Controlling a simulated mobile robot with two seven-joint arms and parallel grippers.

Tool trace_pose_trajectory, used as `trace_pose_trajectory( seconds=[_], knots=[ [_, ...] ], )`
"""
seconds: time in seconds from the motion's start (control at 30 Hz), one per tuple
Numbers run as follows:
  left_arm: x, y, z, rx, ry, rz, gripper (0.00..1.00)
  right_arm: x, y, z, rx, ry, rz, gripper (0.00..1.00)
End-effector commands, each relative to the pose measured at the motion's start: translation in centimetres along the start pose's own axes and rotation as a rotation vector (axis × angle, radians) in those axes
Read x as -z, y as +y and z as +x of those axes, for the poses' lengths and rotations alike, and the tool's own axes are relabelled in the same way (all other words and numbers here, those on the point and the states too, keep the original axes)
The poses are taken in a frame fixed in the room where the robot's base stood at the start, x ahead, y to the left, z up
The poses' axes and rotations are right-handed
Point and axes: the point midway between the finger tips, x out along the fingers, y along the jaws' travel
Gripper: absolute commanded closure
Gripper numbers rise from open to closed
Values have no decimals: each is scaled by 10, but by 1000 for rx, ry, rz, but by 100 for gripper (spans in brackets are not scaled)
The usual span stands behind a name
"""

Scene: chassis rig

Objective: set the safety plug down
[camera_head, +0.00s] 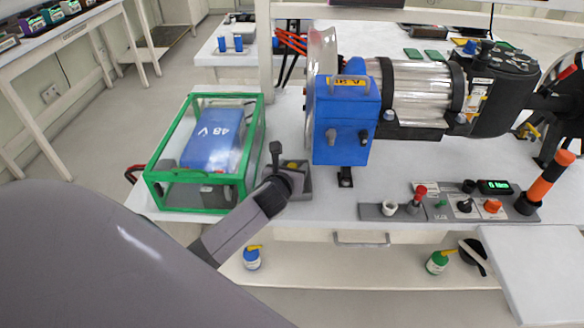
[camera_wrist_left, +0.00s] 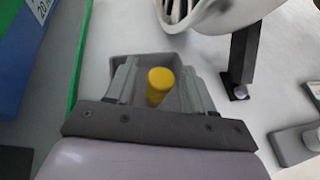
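The yellow safety plug (camera_wrist_left: 158,84) shows in the left wrist view, inside a small grey tray (camera_wrist_left: 178,62). My left gripper (camera_wrist_left: 159,70) has one finger on each side of the plug, with gaps visible between the fingers and the plug. The plug's lower end is hidden. My right gripper is not in view.
A green-framed clear box (camera_head: 152,178) with a blue 48 V battery (camera_head: 212,140) stands left of the tray. A blue unit (camera_head: 345,112) on the motor rig stands to the right. A control panel (camera_head: 450,208) lies at the front right. The bench between tray and panel is clear.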

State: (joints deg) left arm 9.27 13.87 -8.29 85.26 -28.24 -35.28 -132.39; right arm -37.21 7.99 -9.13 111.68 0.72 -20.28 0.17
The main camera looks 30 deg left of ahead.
Motion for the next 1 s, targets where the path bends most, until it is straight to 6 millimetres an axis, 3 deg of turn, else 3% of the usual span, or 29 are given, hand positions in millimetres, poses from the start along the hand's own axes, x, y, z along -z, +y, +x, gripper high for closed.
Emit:
trace_pose_trajectory(
  seconds=[0.37,1.0],
  knots=[
    [-3,0,-8,0,1,1,47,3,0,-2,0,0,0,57],
    [-3,0,-106,1,0,1,47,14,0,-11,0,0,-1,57]
  ],
)
